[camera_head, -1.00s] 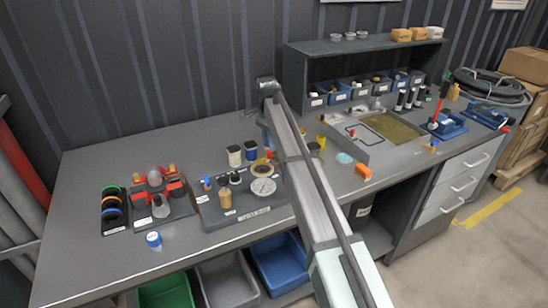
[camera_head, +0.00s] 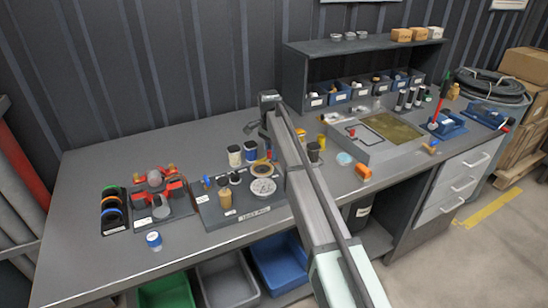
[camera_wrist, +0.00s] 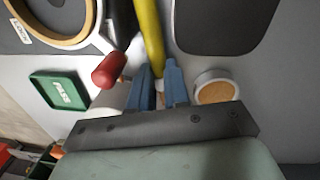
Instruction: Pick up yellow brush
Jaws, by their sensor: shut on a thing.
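The yellow brush (camera_wrist: 149,38) shows in the wrist view as a long yellow handle running up from between my fingers. My gripper (camera_wrist: 159,77) has its two blue fingers closed around the handle's lower end. There the arm hides most of the gripper, and I cannot make out the brush clearly. The brush's far end is out of the wrist view.
Beside my fingers in the wrist view are a red grip (camera_wrist: 110,70) and a round white container (camera_wrist: 214,87). A green labelled tray (camera_wrist: 60,90) lies to the left. In the head view, a gauge board (camera_head: 240,215) and a metal tray (camera_head: 375,150) flank the arm.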

